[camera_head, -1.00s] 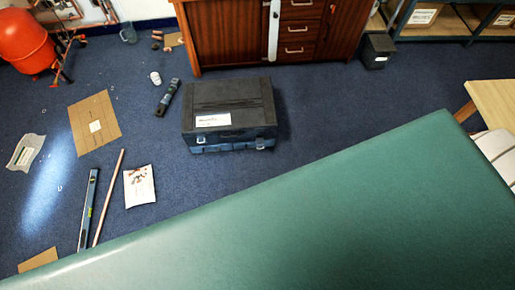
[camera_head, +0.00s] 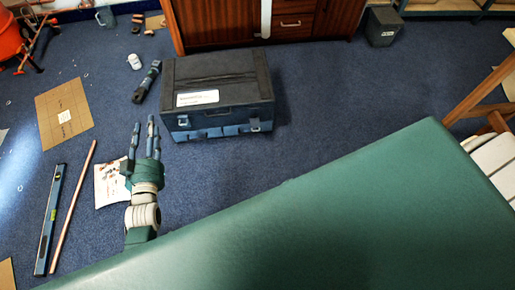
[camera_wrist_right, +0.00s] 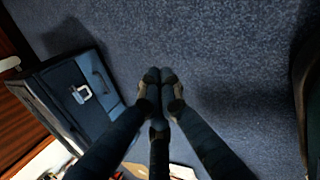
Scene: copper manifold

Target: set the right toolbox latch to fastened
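The toolbox (camera_head: 218,95) has a dark lid and a blue lower front, and its lid is down. Its right latch (camera_head: 254,125) and left latch (camera_head: 184,122) are on the front. In the right wrist view, the toolbox (camera_wrist_right: 58,77) is at the left, with one silver latch (camera_wrist_right: 82,94), apparently the right one. I cannot tell whether it is fastened.
A wooden cabinet (camera_head: 218,24) stands behind the toolbox. A dark tool (camera_head: 147,82) and white cup (camera_head: 134,61) lie to its left. A level (camera_head: 49,220), copper pipe (camera_head: 73,206) and cardboard (camera_head: 64,113) lie farther left. The carpet right of the toolbox is clear.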

